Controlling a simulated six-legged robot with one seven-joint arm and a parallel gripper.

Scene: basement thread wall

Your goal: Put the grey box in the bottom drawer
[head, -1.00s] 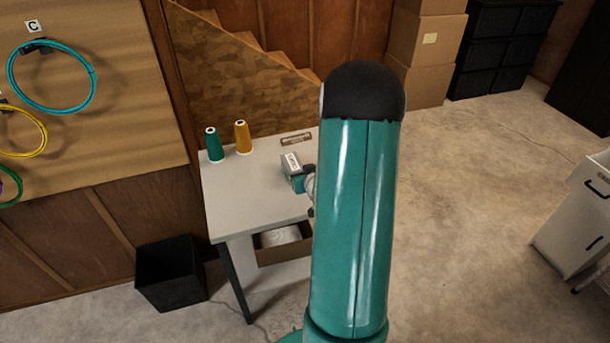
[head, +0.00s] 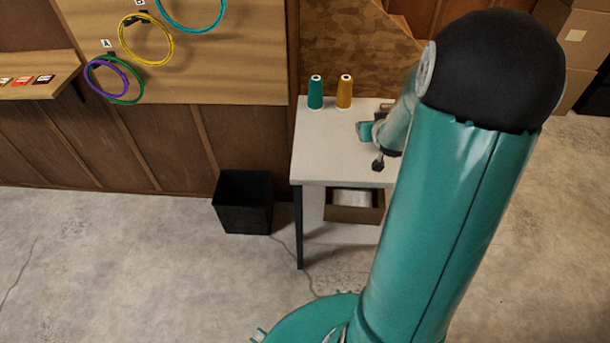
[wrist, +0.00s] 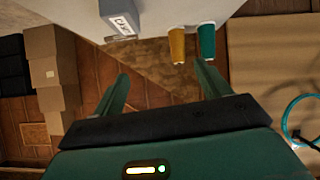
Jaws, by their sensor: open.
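The grey box (wrist: 122,18), with a white label, sits on the white table (head: 322,156). In the wrist view it is at the top edge, partly cut off, beyond the left finger. In the head view I cannot make it out now; my arm covers that part of the table. My gripper (wrist: 163,76) is open, with nothing between its fingers; in the head view its teal end (head: 364,131) shows over the table top. The bottom drawer is not in the current views; a white drawer cabinet with black handles showed in the earlier head view at right.
A green thread spool (head: 315,93) and an orange one (head: 344,92) stand at the table's back. A black bin (head: 243,203) stands left of the table, and an open cardboard box (head: 352,214) is below the top. The floor at left is clear.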

